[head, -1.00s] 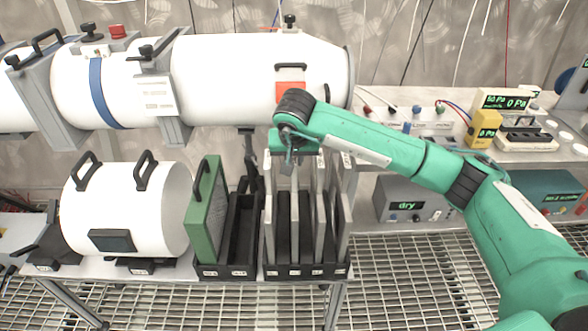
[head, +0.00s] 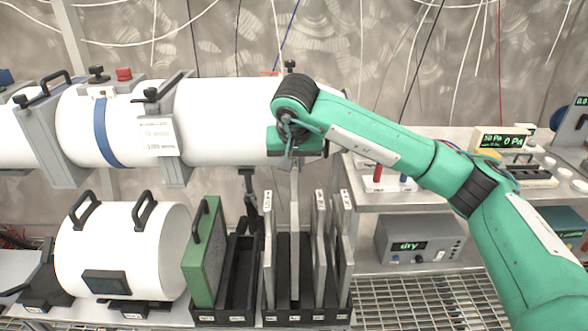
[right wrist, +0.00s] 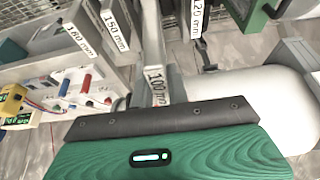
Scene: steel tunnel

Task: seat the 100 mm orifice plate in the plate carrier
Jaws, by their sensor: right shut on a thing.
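My right gripper (head: 294,152) is shut on the top of the 100 mm orifice plate (head: 295,225), a thin grey plate seen edge-on in the head view. The plate hangs upright, its top above the neighbouring plates and its lower part still among them over the black rack (head: 282,318). The right wrist view shows its "100mm" label (right wrist: 157,86) beyond my palm; the fingertips are hidden there. A grey clamp-like housing with a white label (head: 160,137) crosses the white duct (head: 225,118). I cannot tell which part is the plate carrier. My left gripper is out of view.
The duct runs right behind my gripper. Instruments (head: 415,240) fill the right shelf.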

